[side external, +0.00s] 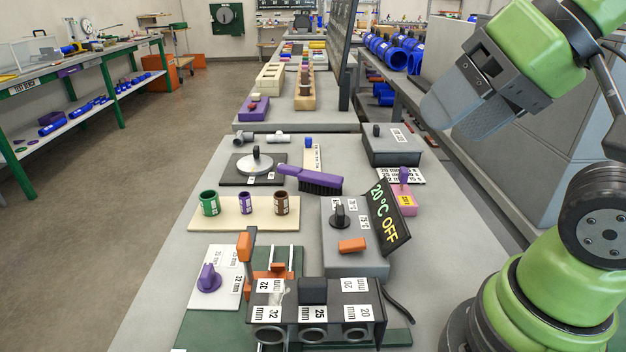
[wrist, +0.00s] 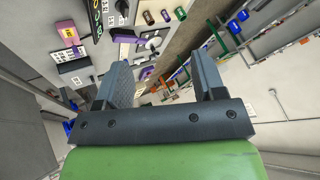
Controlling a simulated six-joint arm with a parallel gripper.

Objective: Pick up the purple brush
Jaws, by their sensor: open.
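The purple brush (side external: 312,180) lies on the grey cart top near its middle in the side view. Its purple handle points left and back, and its dark bristles face down to the right. My gripper (side external: 452,118) is high at the upper right of the side view, well apart from the brush. In the wrist view, the two fingers of my gripper (wrist: 160,66) are spread wide with nothing between them.
Right of the brush stand a dark sign (side external: 388,218) and a pink block (side external: 405,203). A grey control box (side external: 352,255) is in front. A cream board (side external: 222,221) with several pipe pieces lies to the left.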

